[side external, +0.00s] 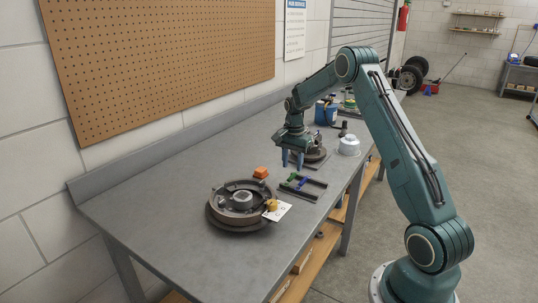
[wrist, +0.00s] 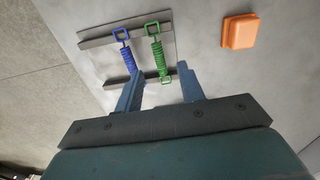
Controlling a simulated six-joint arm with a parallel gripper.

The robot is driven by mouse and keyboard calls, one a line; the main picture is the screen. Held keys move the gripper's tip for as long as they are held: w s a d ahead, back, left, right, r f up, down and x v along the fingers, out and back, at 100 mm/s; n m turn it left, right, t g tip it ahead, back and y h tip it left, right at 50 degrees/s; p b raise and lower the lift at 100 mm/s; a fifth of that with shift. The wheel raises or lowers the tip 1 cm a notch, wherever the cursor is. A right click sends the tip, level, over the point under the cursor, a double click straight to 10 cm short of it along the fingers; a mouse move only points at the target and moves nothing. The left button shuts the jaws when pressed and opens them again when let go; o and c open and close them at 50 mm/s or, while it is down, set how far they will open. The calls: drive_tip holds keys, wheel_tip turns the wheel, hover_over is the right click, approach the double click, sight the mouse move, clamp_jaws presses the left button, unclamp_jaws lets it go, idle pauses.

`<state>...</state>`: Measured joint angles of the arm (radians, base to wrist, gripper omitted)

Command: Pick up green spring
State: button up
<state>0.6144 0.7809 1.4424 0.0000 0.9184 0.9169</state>
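The green spring (wrist: 158,55) has a square loop at its far end and lies across a grey holder (wrist: 96,43) in the wrist view. A blue spring (wrist: 126,55) lies beside it on the left. In the side view the holder (side external: 318,182) sits near the bench's front edge, with small green and blue parts on it. My gripper (wrist: 159,68) is open and empty. Its two fingertips appear either side of the green spring's near end in the wrist view. In the side view my gripper (side external: 292,160) points down, above and behind the holder, apart from the springs.
An orange block (wrist: 240,31) lies right of the holder in the wrist view. A round brake assembly (side external: 238,203) with a white tag (side external: 278,210) stands left in the side view. A white cylinder (side external: 349,145) and blue bin (side external: 326,111) stand behind. The left bench surface (side external: 150,192) is clear.

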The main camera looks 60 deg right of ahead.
sight(292, 175)
drive_tip(key=shift+f, duration=2.05)
drive_tip(key=shift+c, duration=0.2)
clamp_jaws()
